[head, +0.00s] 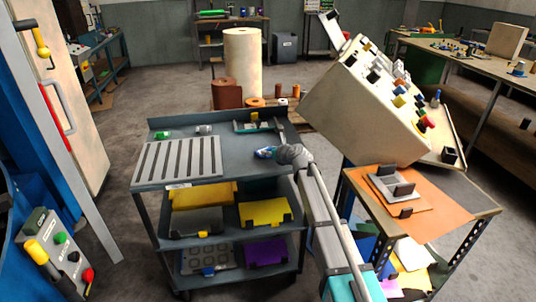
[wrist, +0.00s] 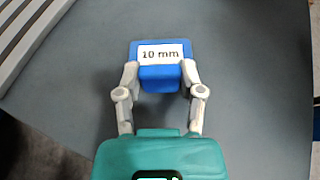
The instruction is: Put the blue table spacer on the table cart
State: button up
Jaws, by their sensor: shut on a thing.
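The blue table spacer (wrist: 159,77) is a blue block with a white "10 mm" label facing the wrist camera. My gripper (wrist: 159,80) is shut on it, one finger on each side. In the head view the spacer (head: 264,153) shows as a small blue shape at the tip of my gripper (head: 272,154), over the right part of the table cart's (head: 236,164) dark grey top. The cart top (wrist: 245,60) fills most of the wrist view below the spacer. Whether the spacer touches the top I cannot tell.
A slotted grey plate (head: 178,159) lies on the cart's left part. A small tray (head: 255,128), a green item (head: 163,136) and a grey cylinder (head: 204,130) are along its back. The front right of the top is bare. A tilted cream machine (head: 365,105) stands right.

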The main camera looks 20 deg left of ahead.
jog(key=shift+f, duration=0.15)
jog(key=o, duration=1.2)
jog(key=shift+r, duration=0.2)
jog(key=shift+s+d+r, duration=0.1)
jog(key=shift+d+r, duration=0.05)
jog(key=p+v, duration=0.4)
jog(key=v, duration=0.7)
jog(key=shift+s+d+r+p, duration=0.1)
jog(key=shift+s+d+p, duration=0.05)
jog(key=shift+d+p, duration=0.15)
jog(key=shift+a, duration=0.1)
